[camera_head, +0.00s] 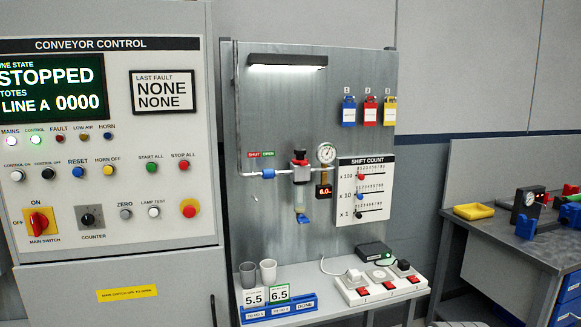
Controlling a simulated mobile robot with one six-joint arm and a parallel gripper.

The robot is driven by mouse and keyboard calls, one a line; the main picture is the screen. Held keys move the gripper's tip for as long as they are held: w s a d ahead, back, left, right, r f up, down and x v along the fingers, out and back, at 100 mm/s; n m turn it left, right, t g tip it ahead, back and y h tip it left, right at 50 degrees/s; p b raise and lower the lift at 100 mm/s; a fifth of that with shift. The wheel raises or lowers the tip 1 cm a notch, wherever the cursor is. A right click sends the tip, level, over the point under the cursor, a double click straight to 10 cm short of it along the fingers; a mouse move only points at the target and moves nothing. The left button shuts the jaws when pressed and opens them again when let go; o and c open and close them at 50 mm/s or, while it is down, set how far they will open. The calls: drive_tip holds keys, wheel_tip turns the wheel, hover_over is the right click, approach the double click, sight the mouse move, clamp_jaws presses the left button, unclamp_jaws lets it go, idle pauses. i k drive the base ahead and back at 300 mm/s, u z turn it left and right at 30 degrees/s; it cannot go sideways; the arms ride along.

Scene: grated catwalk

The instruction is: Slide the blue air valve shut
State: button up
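The blue air valve (268,174) is a small blue sleeve on the white horizontal air pipe (248,175), on the grey metal back panel. Above it are a red SHUT label (254,154) and a green OPEN label (268,153). The blue sleeve sits below the green OPEN label, right of the red SHUT label. To its right the pipe meets a regulator with a black and red knob (299,157), a round gauge (326,153) and a small red-lit display (323,191). My gripper is not in view.
The conveyor control cabinet (120,240) stands close on the left. Below the panel, a shelf holds two grey cups (268,271), number cards and a power strip (382,288). Padlocks (369,110) hang at upper right. A workbench (500,235) stands far right.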

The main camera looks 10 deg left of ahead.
sight(268, 173)
drive_tip(key=u, duration=0.15)
drive_tip(key=i, duration=0.85)
drive_tip(key=u, duration=0.5)
drive_tip(key=k, duration=0.9)
drive_tip(key=u, duration=0.15)
drive_tip(key=i, duration=0.9)
drive_tip(key=z, duration=0.05)
